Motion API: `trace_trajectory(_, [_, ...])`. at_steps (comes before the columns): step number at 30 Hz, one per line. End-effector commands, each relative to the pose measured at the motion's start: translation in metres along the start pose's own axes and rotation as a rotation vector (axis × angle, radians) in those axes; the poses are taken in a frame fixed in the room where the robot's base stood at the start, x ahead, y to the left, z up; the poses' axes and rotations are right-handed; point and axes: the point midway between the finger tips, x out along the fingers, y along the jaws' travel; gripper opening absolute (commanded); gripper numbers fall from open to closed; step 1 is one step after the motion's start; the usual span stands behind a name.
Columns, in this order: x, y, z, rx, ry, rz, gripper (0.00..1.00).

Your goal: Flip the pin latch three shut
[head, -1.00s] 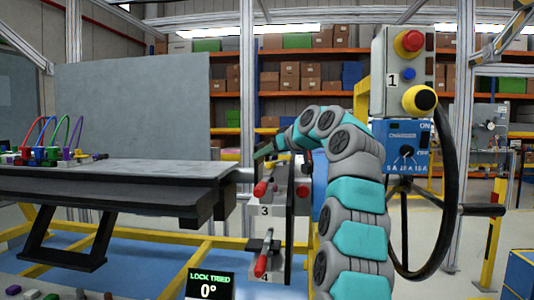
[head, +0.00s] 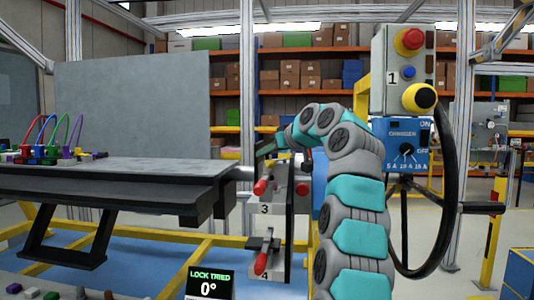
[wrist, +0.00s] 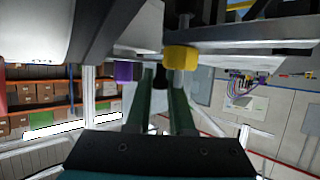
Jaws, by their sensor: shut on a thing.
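Pin latch three (head: 260,187) shows in the head view as a red-tipped lever on a grey plate. The "3" label (head: 265,209) is below it. My gripper (head: 264,149) is just above this lever, at the end of my teal and grey arm. In the wrist view its two green fingers (wrist: 160,105) are shut on a dark piece (wrist: 160,77) between their tips. I cannot tell which part of the latch that piece is. My wrist hides part of the upper plate.
Pin latch four (head: 263,263) is on the lower plate. A red knob (head: 303,189) is to the right of latch three. The grey table (head: 120,172) extends left. A control box (head: 403,68) stands right of my arm. A yellow block (wrist: 180,58) is close to my fingers.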

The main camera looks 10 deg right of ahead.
Motion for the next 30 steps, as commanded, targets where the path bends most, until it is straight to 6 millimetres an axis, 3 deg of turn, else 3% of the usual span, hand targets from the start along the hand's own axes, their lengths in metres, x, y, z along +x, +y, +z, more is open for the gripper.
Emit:
trace_trajectory(12, [0.011,0.005,-0.005,0.094,0.0,0.226,0.0])
trace_trajectory(24, [0.012,0.006,-0.006,0.103,0.003,0.252,0.0])
trace_trajectory(25, [0.012,0.006,-0.006,0.103,0.003,0.251,0.23])
trace_trajectory(30, [0.012,0.006,-0.006,0.103,0.003,0.251,0.42])
